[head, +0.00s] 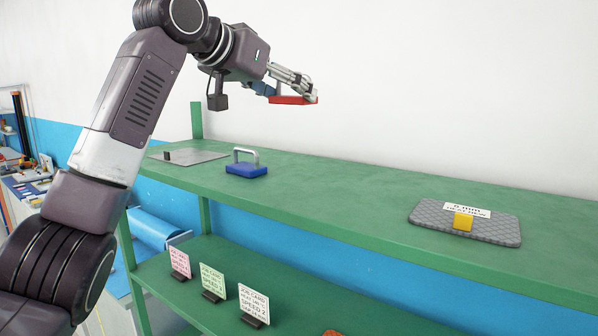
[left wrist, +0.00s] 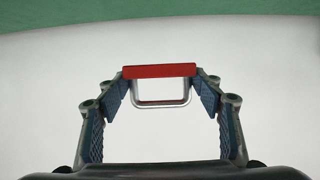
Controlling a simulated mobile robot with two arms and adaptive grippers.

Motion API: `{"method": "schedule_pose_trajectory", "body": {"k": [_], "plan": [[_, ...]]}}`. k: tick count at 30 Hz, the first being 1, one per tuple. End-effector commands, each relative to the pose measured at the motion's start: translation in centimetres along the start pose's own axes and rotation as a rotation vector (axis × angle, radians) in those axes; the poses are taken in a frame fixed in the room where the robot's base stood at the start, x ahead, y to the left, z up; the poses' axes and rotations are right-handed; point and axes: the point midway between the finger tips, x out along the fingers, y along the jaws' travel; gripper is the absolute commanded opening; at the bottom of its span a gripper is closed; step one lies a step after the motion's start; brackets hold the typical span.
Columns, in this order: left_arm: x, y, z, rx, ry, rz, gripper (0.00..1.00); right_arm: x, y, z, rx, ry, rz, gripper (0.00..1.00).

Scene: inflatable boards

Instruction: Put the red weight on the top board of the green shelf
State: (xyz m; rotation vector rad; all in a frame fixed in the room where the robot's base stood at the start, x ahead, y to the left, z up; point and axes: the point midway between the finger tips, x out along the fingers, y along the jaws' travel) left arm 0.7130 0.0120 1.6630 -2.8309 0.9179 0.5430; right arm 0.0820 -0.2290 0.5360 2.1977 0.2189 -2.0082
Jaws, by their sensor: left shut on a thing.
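The red weight (head: 292,100) is a flat red block with a metal handle, which shows in the left wrist view (left wrist: 160,71). My left gripper (head: 285,85) is shut on the weight's handle (left wrist: 162,103), with one finger pad on each side of it. It holds the weight in the air, clear above the top board (head: 330,195) of the green shelf. In the left wrist view a green surface (left wrist: 160,8) shows beyond the weight. My right gripper is not in view.
On the top board stand a blue weight with a handle (head: 246,170), a grey plate (head: 205,156) at the left end, and a grey mat (head: 430,222) with a yellow block (head: 463,222) and label. The board between is clear. Several cards (head: 212,278) stand on the lower board.

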Motion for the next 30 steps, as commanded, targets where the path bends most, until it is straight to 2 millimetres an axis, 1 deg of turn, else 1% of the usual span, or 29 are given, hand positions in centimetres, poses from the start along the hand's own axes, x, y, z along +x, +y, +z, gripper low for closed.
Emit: {"method": "schedule_pose_trajectory", "body": {"k": [1, 3, 6, 8, 12, 14, 16, 20, 23, 27, 30], "plan": [[0.4, 0.1, 0.9, 0.001, 0.002, 0.001, 0.18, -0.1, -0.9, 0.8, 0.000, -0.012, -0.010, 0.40], [0.9, 0.0, 2.1, 0.002, 0.001, 0.001, 0.18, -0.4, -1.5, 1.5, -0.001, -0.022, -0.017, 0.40], [1.7, 0.1, 4.1, 0.002, 0.000, 0.001, 0.18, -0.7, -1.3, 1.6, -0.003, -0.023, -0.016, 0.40], [2.2, 0.0, 5.3, 0.000, 0.000, 0.001, 0.18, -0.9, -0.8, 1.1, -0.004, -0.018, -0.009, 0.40], [3.2, 0.1, 7.8, 0.001, 0.001, 0.002, 0.18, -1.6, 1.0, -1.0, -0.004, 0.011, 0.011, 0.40], [3.5, 0.1, 8.7, 0.001, 0.001, 0.001, 0.18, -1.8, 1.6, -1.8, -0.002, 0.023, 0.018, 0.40], [3.9, 0.1, 9.5, 0.000, 0.002, 0.000, 0.18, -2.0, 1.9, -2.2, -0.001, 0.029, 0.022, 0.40], [4.2, 0.1, 10.3, 0.001, 0.004, 0.001, 0.18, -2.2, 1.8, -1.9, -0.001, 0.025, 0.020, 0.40], [4.5, 0.1, 11.1, 0.001, 0.002, 0.001, 0.18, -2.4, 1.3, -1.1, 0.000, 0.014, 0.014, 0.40], [5.2, 0.1, 12.7, 0.000, 0.001, 0.001, 0.18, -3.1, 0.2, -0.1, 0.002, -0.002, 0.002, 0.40], [5.5, 0.1, 13.6, 0.002, 0.003, 0.001, 0.18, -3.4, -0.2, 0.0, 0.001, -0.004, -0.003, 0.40]]}}
